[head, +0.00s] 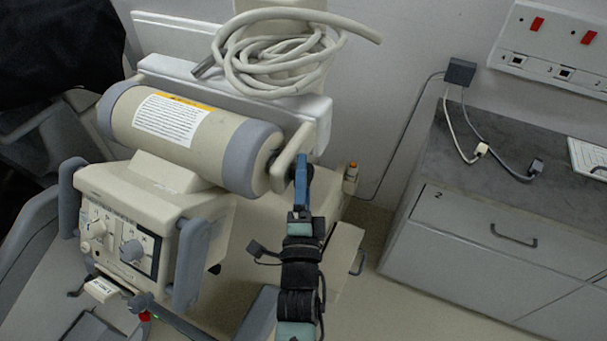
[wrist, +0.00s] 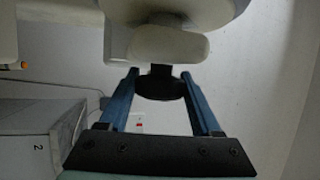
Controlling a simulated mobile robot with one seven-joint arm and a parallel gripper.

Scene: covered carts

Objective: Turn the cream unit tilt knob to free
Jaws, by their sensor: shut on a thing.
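The cream unit (head: 150,200) stands at left in the head view, with a grey-ended cylinder (head: 215,145) on top and a front panel with small knobs. A cream bracket (head: 285,160) is at the cylinder's right end. My gripper (head: 302,170) is at this bracket's outer side, its blue fingers seen edge-on. In the wrist view a dark knob (wrist: 160,84), which looks like the tilt knob, sits between the blue fingers of my gripper (wrist: 161,78), below a pale rounded part. The gripper is shut on it. The knob is mostly hidden in the head view, and no setting mark is readable.
A coiled pale cable (head: 275,55) hangs above the cylinder. A grey drawer cabinet (head: 480,240) stands at right, with cables and plugs on its top. A wall socket panel (head: 555,45) is above it. Floor shows between unit and cabinet.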

